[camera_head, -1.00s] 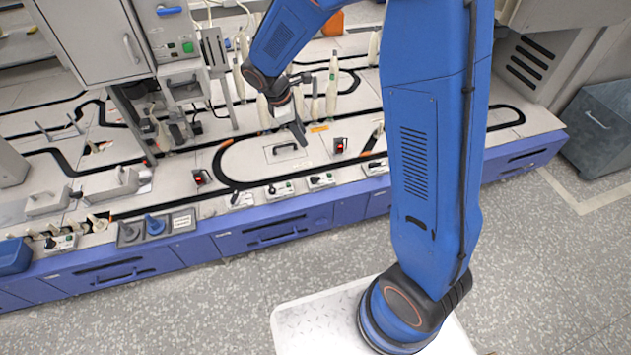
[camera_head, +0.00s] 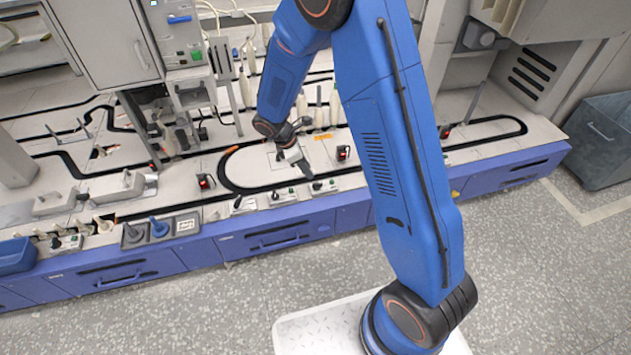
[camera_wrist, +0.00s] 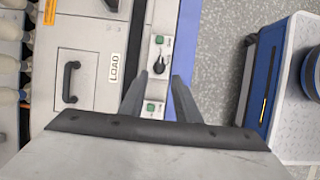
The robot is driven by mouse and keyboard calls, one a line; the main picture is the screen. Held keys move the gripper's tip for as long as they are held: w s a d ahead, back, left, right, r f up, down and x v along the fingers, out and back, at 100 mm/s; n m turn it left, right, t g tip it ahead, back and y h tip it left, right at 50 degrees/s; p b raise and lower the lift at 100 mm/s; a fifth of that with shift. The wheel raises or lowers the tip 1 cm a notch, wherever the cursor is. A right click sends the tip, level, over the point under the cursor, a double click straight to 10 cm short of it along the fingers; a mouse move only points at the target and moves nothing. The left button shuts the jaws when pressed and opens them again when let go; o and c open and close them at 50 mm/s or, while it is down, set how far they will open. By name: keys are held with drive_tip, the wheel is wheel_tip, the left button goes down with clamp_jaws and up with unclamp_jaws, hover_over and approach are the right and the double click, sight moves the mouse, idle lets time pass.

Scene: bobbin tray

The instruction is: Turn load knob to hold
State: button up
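The load knob (camera_wrist: 159,66) is a small black knob on a light panel, with a green button above it and a LOAD label (camera_wrist: 114,68) to its left in the wrist view. The small print around the knob is too small to read. My gripper (camera_wrist: 158,80) is open, its two dark fingers apart, with the knob just beyond and roughly centred between the fingertips. I see no contact, and the height gap cannot be told. In the head view my gripper (camera_head: 307,176) points down close beside a small control panel (camera_head: 325,186) on the bench's front edge.
Similar control panels (camera_head: 283,196) line the front edge. A black deck handle (camera_wrist: 70,82) lies left of the knob in the wrist view. Pale bobbins (camera_wrist: 9,96) stand at the far left there. A red-lit black device (camera_head: 343,153) stands behind the panel.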

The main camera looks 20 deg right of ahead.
sight(317, 183)
drive_tip(key=x, duration=0.8)
drive_tip(key=shift+d+f, duration=0.2)
drive_tip(key=shift+f, duration=0.15)
clamp_jaws()
